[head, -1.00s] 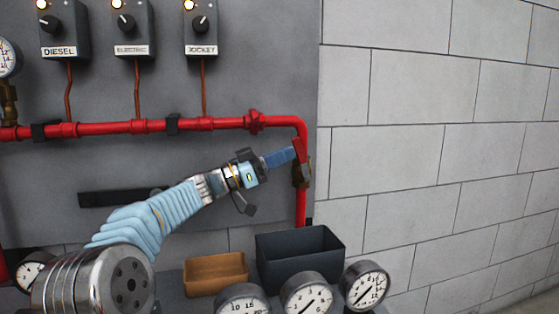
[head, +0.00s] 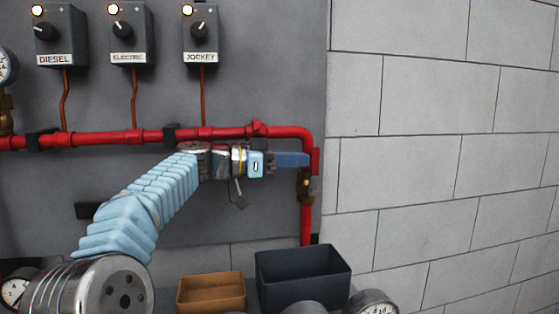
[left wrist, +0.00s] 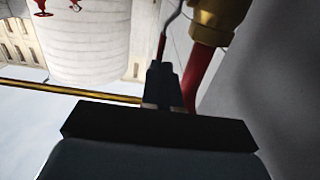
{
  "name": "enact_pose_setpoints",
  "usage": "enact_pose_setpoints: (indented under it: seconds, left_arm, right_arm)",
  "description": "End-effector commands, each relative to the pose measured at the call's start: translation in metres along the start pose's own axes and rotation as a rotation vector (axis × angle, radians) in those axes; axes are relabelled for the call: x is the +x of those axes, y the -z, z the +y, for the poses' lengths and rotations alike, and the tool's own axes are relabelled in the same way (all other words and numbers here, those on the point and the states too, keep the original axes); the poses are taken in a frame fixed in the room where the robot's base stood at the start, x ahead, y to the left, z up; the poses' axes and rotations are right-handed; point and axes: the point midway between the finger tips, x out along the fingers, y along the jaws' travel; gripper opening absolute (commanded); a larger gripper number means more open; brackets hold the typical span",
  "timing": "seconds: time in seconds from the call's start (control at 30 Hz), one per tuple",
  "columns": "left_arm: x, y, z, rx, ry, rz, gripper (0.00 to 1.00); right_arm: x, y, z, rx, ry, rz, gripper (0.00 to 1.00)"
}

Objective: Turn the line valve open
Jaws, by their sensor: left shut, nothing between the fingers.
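The line valve has a brass body (head: 306,188) on the vertical red pipe at the right end of the line. Its red lever (head: 315,161) stands about upright above the body, roughly in line with the pipe. My left gripper (head: 304,160) is shut and empty, its blue fingers pointing right. The tips are at the lever's left side and look to touch it, though contact is hard to tell. In the left wrist view, the shut fingers (left wrist: 163,88) are beside the brass body (left wrist: 222,14). A thin grey and red part (left wrist: 165,36), perhaps the lever edge-on, lies beyond the tips. My right gripper is not in view.
A red pipe (head: 95,138) runs across the panel behind my arm. Control boxes marked DIESEL (head: 60,35), ELECTRIC (head: 131,35) and JOCKEY (head: 200,35) hang above. A dark bin (head: 303,283) and a brown bin (head: 211,295) stand below. The block wall at right is clear.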

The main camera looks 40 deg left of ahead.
Motion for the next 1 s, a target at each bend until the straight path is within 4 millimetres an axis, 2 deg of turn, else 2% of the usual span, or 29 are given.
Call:
enact_pose_setpoints:
  seconds: [0.17, 0.4, 0.6, 0.73, 1.0]
  left_arm:
    - [-0.030, -0.002, -0.001, 0.002, 0.006, 0.000, 0.00]
    - [-0.090, -0.001, -0.001, 0.002, 0.006, 0.000, 0.00]
    - [-0.124, 0.000, -0.001, -0.001, 0.002, 0.000, 0.00]
    - [-0.135, 0.000, -0.001, 0.000, 0.001, 0.000, 0.00]
    - [-0.136, 0.000, 0.000, 0.000, -0.001, 0.000, 0.00]
  right_arm:
    - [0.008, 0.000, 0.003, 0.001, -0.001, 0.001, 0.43]
    - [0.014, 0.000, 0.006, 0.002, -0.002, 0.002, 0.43]
    - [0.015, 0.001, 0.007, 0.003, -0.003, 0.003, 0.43]
    - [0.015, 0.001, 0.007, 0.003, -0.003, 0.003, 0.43]
    - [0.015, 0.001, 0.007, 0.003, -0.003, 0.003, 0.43]
